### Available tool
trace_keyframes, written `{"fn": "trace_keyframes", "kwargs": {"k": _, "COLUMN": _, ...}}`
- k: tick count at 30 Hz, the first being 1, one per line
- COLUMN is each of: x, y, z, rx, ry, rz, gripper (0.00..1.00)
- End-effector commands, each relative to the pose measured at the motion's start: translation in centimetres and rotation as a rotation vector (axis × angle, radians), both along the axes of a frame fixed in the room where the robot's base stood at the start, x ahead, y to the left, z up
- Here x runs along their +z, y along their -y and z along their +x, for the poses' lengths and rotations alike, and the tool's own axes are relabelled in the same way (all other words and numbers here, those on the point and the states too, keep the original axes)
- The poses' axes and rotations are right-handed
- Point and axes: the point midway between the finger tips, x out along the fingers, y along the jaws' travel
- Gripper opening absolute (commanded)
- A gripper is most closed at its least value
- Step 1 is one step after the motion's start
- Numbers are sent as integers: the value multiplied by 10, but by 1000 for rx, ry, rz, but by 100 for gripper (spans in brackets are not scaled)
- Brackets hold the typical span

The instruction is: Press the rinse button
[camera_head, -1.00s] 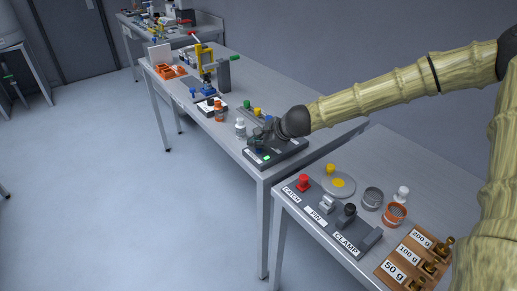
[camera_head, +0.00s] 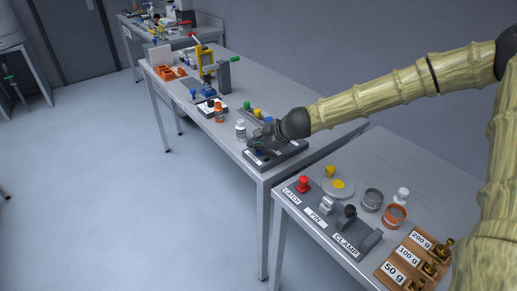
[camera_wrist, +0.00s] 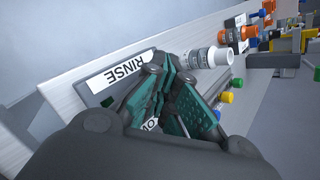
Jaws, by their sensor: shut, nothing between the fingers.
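The dark panel (camera_head: 275,154) with white labels lies at the near end of the middle table. In the wrist view its RINSE label (camera_wrist: 124,71) shows to the left of my fingers. The rinse button itself cannot be made out and seems hidden by the fingers. I cannot tell whether the fingertips touch it.
A white bottle (camera_head: 240,129) stands close beside the panel. Blue, yellow and green knobs (camera_wrist: 231,90) stand near the fingers. An orange bottle (camera_head: 219,114) is farther back. The nearer table holds a red knob (camera_head: 303,184) and a wooden weight block (camera_head: 411,262).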

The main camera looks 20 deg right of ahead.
Motion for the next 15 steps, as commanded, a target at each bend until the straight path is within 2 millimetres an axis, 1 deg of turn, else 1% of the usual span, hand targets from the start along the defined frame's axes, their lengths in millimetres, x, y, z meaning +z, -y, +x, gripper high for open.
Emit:
{"fn": "trace_keyframes", "kwargs": {"k": 8, "x": 1, "y": 0, "z": 0, "rx": 0, "ry": 0, "rz": 0, "gripper": 0}}
{"fn": "trace_keyframes", "kwargs": {"k": 11, "x": 5, "y": 0, "z": 0, "rx": 1, "ry": 0, "rz": 1, "gripper": 0}}
{"fn": "trace_keyframes", "kwargs": {"k": 15, "x": 15, "y": 0, "z": 0, "rx": 1, "ry": 1, "rz": 0, "gripper": 0}}
